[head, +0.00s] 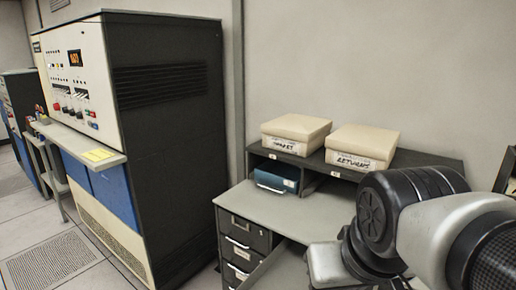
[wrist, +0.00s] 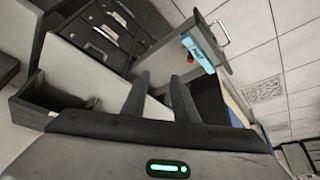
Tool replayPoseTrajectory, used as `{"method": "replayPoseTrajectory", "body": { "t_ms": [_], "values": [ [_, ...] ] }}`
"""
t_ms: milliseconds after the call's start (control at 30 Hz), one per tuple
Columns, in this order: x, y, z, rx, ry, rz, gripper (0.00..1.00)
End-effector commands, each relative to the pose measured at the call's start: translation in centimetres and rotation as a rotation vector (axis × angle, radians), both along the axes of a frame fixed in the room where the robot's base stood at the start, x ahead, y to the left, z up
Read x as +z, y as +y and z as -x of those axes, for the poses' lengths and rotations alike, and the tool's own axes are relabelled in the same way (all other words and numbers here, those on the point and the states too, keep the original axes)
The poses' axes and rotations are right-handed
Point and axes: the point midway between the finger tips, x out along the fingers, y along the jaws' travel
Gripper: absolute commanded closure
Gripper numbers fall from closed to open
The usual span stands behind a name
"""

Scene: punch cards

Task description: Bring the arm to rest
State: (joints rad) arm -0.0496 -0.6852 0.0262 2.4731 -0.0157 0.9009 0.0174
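My arm (head: 400,225) reaches in from the lower right of the head view, bent in front of the grey desk (head: 265,206). The gripper's fingers cannot be made out there. In the wrist view my gripper (wrist: 160,80) shows two dark fingers standing apart, with nothing held between them. The desk's pale top and dark drawers (wrist: 100,38) lie beyond the fingers, tilted in the picture.
Two cream boxes (head: 296,127) (head: 360,144), the right one marked RETURNS, sit on the desk's shelf. A blue box (head: 275,178) is in a cubby below. A tall computer cabinet (head: 170,110) stands left.

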Motion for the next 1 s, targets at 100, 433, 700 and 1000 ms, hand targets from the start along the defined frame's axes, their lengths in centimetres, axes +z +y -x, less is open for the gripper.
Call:
{"method": "replayPoseTrajectory", "body": {
  "t_ms": [100, 433, 700, 1000],
  "values": [
    [1.6, -1.9, 1.0, -0.069, -0.046, -0.029, 0.74],
    [9.6, -1.6, 0.9, -0.058, -0.038, -0.025, 0.74],
    [16.2, -1.6, 0.9, -0.058, -0.038, -0.025, 0.74],
    [16.8, -1.6, 0.9, -0.057, -0.038, -0.025, 0.74]
  ]
}}
